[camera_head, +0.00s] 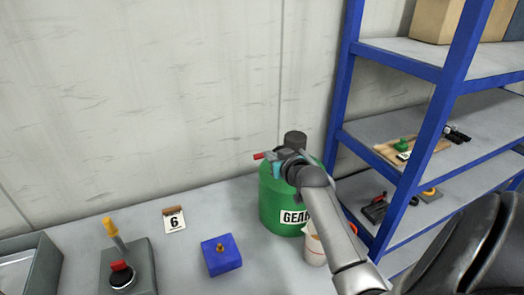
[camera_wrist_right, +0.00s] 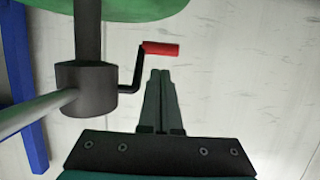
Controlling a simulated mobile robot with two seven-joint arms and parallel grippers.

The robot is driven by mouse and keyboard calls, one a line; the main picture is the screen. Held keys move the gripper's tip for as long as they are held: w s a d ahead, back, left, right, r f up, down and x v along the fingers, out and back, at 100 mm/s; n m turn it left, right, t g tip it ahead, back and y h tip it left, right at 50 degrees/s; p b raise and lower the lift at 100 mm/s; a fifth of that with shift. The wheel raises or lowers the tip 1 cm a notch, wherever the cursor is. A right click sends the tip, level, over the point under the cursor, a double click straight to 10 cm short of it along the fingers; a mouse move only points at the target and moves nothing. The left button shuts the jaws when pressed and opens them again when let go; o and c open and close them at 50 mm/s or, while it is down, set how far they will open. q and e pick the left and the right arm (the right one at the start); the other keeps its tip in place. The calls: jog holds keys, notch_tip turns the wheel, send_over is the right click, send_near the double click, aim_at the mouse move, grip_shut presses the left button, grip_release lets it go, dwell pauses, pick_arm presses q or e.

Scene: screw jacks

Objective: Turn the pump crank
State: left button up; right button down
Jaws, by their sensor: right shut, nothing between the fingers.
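The dark pump body (camera_wrist_right: 87,88) fills the left of the right wrist view. Its black bent crank arm (camera_wrist_right: 132,76) ends in a red handle (camera_wrist_right: 161,48); the red handle also shows left of my wrist in the head view (camera_head: 259,156). My right gripper (camera_wrist_right: 160,74) is shut and empty, its fingertips close to the red handle. Contact cannot be told. In the head view my right arm hides part of the pump. My left gripper is not in view.
A blue block (camera_head: 221,257), a lever box (camera_head: 128,270), a "6" card (camera_head: 174,221) and a grey tray (camera_head: 48,259) are on the bench. A light cup (camera_head: 314,250) stands beside the drum. Blue shelving (camera_head: 345,90) rises at right, the wall behind.

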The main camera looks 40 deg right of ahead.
aim_at(262, 154)
jog(key=x, duration=0.4)
jog(key=shift+w, duration=0.2)
jog(key=shift+w+d+f+b, duration=0.1)
jog(key=shift+w+f+b, duration=0.1)
jog(key=shift+w+b, duration=0.1)
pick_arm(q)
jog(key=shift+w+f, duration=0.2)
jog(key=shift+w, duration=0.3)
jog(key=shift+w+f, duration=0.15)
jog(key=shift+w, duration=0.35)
pick_arm(e)
jog(key=shift+w+d+f, duration=0.15)
jog(key=shift+w, duration=0.35)
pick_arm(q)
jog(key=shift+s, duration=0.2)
pick_arm(e)
jog(key=shift+d, duration=0.1)
